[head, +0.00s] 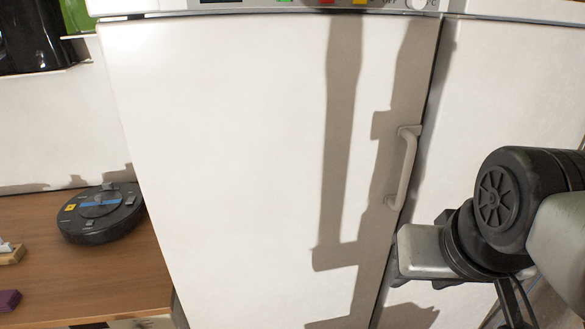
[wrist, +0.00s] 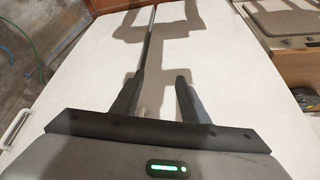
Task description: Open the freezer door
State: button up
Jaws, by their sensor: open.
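The freezer door (head: 240,150) is a large white panel filling the middle of the head view, and it looks shut. Its pale vertical bar handle (head: 405,165) is near the door's right edge. My gripper's grey body shows below and to the right of the handle in the head view, apart from it.
A control panel (head: 300,4) runs above the door. Another white panel (head: 510,90) adjoins on the right. A round dark robot vacuum (head: 100,213) sits on a wooden surface (head: 90,265) at left. My arm casts shadows on the door.

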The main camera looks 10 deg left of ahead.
aim_at(272, 155)
jog(key=u, duration=0.9)
jog(key=j+z, duration=0.55)
jog(key=j+u, duration=0.1)
jog(key=j, duration=0.15)
